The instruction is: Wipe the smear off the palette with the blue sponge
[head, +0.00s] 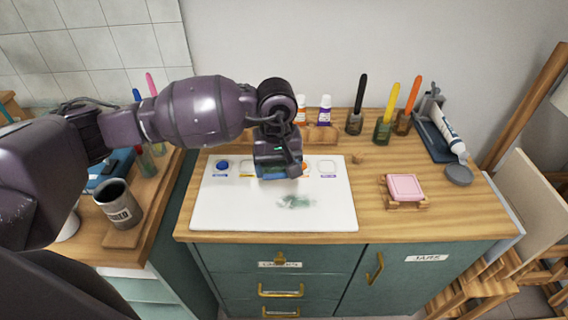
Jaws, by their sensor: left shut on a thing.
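The white palette (228,212) lies flat on the wooden top of the cabinet. A greenish smear (295,201) shows on its middle, right of centre. Dabs of paint, one of them blue (222,164), run along the palette's back edge. My left gripper (279,172) is over the back middle of the palette, just behind the smear. It is shut on the blue sponge (270,178), of which only a thin strip shows below the fingers. I cannot tell whether the sponge touches the palette. My right gripper is not in view.
A pink sponge (403,187) rests on a small wooden rack to the right. Jars with brushes (384,127) and small paint bottles (325,109) stand at the back. A mug (117,203) stands at the left.

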